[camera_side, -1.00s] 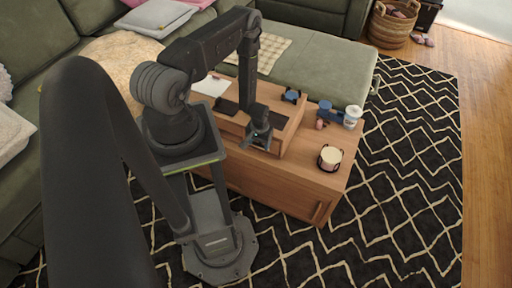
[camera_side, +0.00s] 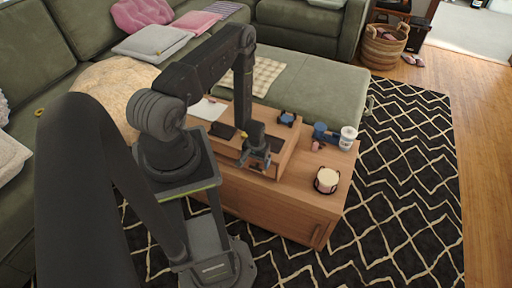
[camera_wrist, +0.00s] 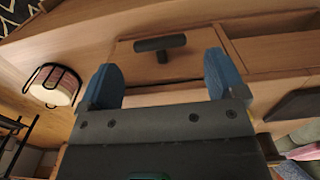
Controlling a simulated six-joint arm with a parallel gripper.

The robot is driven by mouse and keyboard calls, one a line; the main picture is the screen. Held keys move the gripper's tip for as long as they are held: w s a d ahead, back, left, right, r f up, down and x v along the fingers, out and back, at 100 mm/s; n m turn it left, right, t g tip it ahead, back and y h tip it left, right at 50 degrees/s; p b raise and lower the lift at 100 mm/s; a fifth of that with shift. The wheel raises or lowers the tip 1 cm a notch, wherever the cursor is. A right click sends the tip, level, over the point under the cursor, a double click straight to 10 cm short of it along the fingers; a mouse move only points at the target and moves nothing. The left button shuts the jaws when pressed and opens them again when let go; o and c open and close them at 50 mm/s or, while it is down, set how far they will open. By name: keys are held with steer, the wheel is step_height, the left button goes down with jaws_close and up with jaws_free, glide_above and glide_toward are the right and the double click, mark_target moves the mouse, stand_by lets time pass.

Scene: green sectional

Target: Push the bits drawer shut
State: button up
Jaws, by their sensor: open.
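The bits drawer (camera_wrist: 138,68) shows in the wrist view as a light wooden front with a dark T-shaped handle (camera_wrist: 160,43). My gripper (camera_wrist: 163,80) is open, with its two blue fingertips apart on either side of the lower part of that front. Nothing is between the fingers except the view of the wood. I cannot tell whether a finger touches it, or how far the drawer stands out. In the side view my gripper (camera_side: 258,160) is at the near face of the small wooden riser (camera_side: 285,152) and hides most of the drawer.
The riser stands on a low wooden cabinet (camera_side: 285,221). To its right are a pale candle in a dark holder (camera_side: 327,180), a white cup (camera_side: 347,138) and a blue object (camera_side: 320,131). A dark flat item (camera_side: 222,130) lies on the riser. The green sofa is behind.

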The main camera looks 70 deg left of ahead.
step_height(320, 180, up, 11)
steer(key=shift+f, duration=0.15)
stand_by(0.4)
steer(key=w+d+r+m+t+y, duration=0.15)
steer(key=w+d+r, duration=0.3)
steer(key=r, duration=0.85)
steer(key=w+d+r+m+t+h, duration=0.1)
steer(key=w+d+r+m, duration=0.3)
steer(key=r, duration=1)
steer(key=s+d+r+m+t, duration=0.3)
steer(key=s+d+r, duration=1.1)
steer(key=s+r, duration=0.1)
steer(key=shift+d+v, duration=0.2)
steer(key=shift+v, duration=0.75)
steer(key=shift+w+m, duration=0.15)
steer(key=shift+m, duration=0.1)
